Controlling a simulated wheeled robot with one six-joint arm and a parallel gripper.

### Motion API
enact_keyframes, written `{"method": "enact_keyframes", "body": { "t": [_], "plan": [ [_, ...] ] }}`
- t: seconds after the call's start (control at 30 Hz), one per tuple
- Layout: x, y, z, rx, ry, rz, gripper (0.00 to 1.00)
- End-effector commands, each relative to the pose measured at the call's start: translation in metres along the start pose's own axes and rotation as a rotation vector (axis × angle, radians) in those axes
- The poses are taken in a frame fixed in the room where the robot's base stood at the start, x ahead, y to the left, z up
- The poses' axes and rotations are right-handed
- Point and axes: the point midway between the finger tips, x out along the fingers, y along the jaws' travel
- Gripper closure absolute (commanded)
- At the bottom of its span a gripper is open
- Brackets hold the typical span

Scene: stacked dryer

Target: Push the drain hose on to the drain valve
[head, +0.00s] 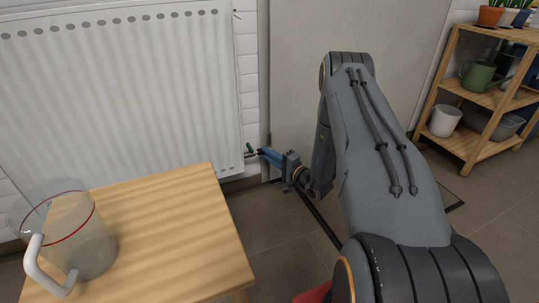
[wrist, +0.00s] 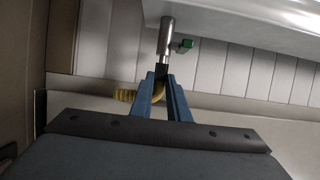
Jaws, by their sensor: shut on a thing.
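My gripper (wrist: 160,82) is shut on the dark end of the drain hose, held between its blue fingertips. The yellow ribbed part of the drain hose (wrist: 125,95) passes behind the fingers and out to the left.
The white radiator (head: 120,90) hangs on the wall. A wooden table (head: 180,235) stands close to the left of my gripper, with a clear jug (head: 90,245) on it. A wooden shelf (head: 485,95) with pots stands at the right. The floor between is mostly clear.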

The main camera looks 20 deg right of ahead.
Motion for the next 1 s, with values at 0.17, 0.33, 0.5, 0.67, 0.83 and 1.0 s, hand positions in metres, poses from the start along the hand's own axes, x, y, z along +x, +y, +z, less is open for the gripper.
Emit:
{"method": "enact_keyframes", "body": {
  "t": [0.17,0.33,0.5,0.67,0.83,1.0],
  "plan": [
    [0.000,0.000,0.000,0.000,0.000,0.000,0.63],
    [0.000,0.000,0.000,0.000,0.000,0.000,0.63],
    [-0.005,0.000,0.000,0.001,0.001,0.001,0.63],
    [-0.027,-0.002,0.000,0.003,0.002,0.002,0.63],
    [-0.055,-0.002,0.000,0.003,0.003,0.001,0.63],
    [-0.073,-0.001,0.000,0.002,0.001,0.001,0.63]
  ]
}}
